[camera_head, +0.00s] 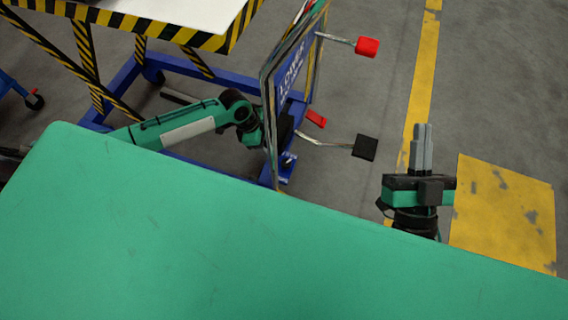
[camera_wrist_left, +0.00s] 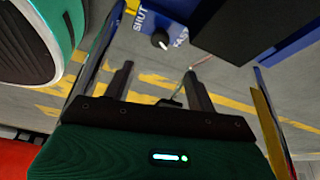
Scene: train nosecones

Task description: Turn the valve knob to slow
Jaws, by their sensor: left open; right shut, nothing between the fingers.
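In the head view my left arm reaches to a framed blue panel (camera_head: 291,75), which hides the left fingers. My right gripper (camera_head: 422,145) is shut and empty, away from the panel at the right.
Levers with a red handle (camera_head: 367,47) and a black handle (camera_head: 365,147) stick out right of the panel, with a smaller red handle (camera_head: 316,118) between. A striped table (camera_head: 180,34) stands upper left. A yellow floor patch (camera_head: 505,210) lies right.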

